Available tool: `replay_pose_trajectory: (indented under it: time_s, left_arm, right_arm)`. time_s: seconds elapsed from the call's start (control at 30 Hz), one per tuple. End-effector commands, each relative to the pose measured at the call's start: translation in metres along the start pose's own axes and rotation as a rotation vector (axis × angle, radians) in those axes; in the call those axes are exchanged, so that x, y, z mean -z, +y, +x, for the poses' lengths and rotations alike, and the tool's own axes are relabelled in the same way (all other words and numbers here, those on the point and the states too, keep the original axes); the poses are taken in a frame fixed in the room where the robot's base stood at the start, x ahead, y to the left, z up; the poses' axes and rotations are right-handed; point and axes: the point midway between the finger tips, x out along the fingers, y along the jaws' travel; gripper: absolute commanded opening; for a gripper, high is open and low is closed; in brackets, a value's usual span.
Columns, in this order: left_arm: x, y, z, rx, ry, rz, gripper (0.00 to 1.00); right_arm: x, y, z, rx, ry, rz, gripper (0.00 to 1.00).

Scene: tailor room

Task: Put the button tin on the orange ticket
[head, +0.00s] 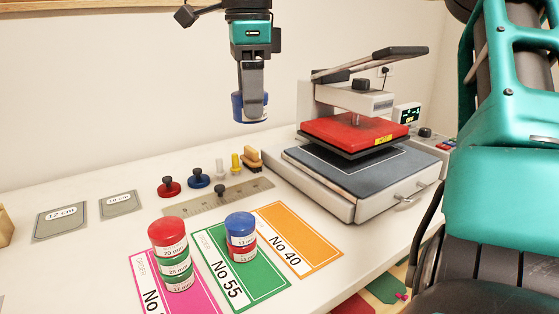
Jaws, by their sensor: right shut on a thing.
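My right gripper (252,105) hangs at the top middle, jaws pointing down. It is shut on a blue button tin (238,109) with a white band, held in the air well above the table. The orange ticket (312,257), marked No 40, lies flat and bare on the table, below and to the right of the gripper. My left gripper is not in view.
A stack of tins with a red lid (167,230) stands on the pink ticket (145,275). A blue-topped stack (240,228) stands on the green ticket (243,290), beside the orange one. A heat press (355,150), ruler (240,195) and stampers (199,178) lie behind.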

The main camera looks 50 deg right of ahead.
Motion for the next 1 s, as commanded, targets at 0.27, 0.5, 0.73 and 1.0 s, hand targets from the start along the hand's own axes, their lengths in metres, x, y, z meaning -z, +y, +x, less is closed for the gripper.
replay_pose_trajectory:
  time_s: [0.27, 0.5, 0.73, 1.0]
  left_arm:
    - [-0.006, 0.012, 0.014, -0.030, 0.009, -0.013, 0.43]
    - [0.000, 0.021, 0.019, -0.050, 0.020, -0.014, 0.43]
    - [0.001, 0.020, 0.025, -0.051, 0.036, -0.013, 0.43]
    - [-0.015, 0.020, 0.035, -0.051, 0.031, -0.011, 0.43]
  right_arm:
    - [0.059, -0.021, 0.045, -0.002, -0.006, 0.564, 0.26]
    - [0.085, -0.029, 0.066, -0.008, 0.002, 0.846, 0.26]
    - [0.089, -0.029, 0.103, -0.014, 0.005, 0.892, 0.26]
    - [0.089, -0.028, 0.176, -0.015, 0.005, 0.891, 0.26]
